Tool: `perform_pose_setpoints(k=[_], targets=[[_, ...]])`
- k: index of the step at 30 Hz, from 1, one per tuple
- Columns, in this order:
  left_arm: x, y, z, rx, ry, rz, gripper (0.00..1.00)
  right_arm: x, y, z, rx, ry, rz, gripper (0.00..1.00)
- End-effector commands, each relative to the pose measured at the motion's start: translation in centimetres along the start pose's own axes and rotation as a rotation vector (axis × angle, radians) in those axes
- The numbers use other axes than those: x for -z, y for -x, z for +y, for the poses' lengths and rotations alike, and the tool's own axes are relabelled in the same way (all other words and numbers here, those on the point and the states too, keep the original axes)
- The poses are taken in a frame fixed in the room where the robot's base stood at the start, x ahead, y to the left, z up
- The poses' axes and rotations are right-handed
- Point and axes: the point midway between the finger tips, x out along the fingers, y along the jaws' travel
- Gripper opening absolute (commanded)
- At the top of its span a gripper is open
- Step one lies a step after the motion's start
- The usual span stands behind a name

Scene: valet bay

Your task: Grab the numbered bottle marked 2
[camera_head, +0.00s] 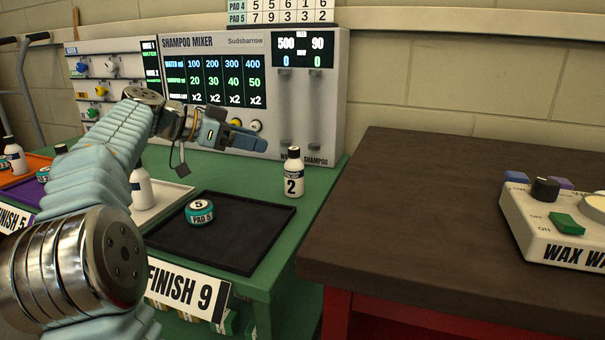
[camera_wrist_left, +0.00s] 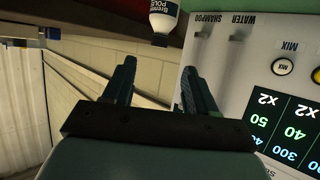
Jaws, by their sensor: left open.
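The white bottle marked 2 (camera_head: 292,174), with a black cap, stands upright on the green table near its right edge, in front of the shampoo mixer. In the left wrist view a white bottle (camera_wrist_left: 164,18) with a dark cap shows at the top edge, partly cut off and beyond the fingertips. My left gripper (camera_head: 262,142) is open and empty, left of the numbered bottle and a little higher, apart from it. Its two fingers also show in the left wrist view (camera_wrist_left: 158,82). My right gripper is not in view.
The shampoo mixer (camera_head: 335,100) stands close behind the bottle. A black tray (camera_head: 250,250) with a teal pad tin (camera_head: 200,212) lies front left. Another white bottle (camera_head: 141,188) is behind my left arm. The dark brown table (camera_head: 430,220) at right is mostly bare, with a wax machine (camera_head: 560,230).

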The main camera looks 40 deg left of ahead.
Motion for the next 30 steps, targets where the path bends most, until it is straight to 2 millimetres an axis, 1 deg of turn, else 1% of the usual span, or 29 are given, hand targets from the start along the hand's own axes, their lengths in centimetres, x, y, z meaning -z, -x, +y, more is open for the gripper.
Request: perform_pose_setpoints(k=[1,3,6,14,18,21,24,29,30], targets=[[0.1,-1.2,0.1,-0.004,0.002,0.001,0.57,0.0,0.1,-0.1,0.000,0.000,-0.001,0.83],[0.1,-2.7,0.1,-0.004,0.002,0.001,0.57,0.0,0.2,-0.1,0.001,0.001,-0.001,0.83],[0.1,-4.5,0.1,-0.003,0.002,0.000,0.57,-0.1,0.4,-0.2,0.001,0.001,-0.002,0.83],[0.3,-6.9,0.1,-0.003,0.003,0.000,0.57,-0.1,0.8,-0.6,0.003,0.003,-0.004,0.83],[0.5,-9.3,0.1,-0.003,0.004,-0.001,0.57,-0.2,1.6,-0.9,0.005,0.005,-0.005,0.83],[0.4,-10.6,0.1,-0.001,0.003,0.001,0.57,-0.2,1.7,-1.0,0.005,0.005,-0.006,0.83],[0.3,-11.1,0.1,0.000,0.003,0.001,0.57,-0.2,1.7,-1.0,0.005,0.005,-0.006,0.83],[0.3,-11.2,0.1,0.001,0.002,0.001,0.57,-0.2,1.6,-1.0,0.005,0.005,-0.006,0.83],[0.3,-11.2,0.1,0.000,0.002,0.001,0.55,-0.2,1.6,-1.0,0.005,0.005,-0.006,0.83]])
